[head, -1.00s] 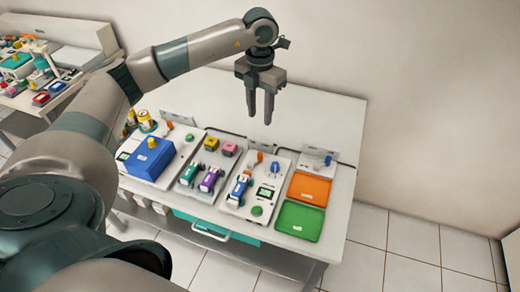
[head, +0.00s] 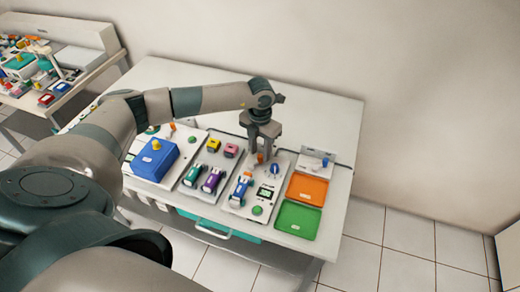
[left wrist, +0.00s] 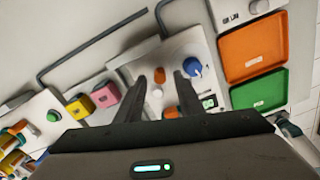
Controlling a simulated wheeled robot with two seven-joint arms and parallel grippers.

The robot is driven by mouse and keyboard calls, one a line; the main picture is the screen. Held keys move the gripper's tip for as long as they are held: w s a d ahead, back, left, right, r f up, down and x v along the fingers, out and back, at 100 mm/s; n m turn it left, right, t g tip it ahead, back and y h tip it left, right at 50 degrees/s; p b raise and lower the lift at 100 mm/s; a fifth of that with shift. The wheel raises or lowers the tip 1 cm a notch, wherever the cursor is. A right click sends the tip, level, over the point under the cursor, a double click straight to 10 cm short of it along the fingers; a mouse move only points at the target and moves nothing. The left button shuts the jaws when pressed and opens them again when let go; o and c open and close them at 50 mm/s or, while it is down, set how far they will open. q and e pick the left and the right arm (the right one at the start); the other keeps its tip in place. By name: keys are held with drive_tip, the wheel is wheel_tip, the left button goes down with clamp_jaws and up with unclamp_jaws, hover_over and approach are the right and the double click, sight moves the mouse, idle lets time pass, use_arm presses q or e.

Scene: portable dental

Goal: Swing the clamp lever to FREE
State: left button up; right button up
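My left gripper (head: 262,157) is low over the white panel (head: 236,205) with the blue knob (head: 274,169). An orange-tipped lever (head: 259,158) on that panel is partly hidden by the gripper. In the left wrist view this orange lever (left wrist: 158,91) lies between the fingertips of my left gripper (left wrist: 160,78). The fingers are apart, with a gap visible on each side of the lever. The blue knob (left wrist: 192,67) is just right of the right finger. I cannot read any FREE marking. My right gripper is not in view.
An orange tray (head: 307,189) and a green tray (head: 297,221) lie to the right. A blue-and-white handpiece unit (head: 241,187) sits in front of the gripper. A blue box (head: 154,160) is at the left.

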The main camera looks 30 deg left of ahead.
use_arm(q)
drive_tip(key=shift+f, duration=0.5)
clamp_jaws()
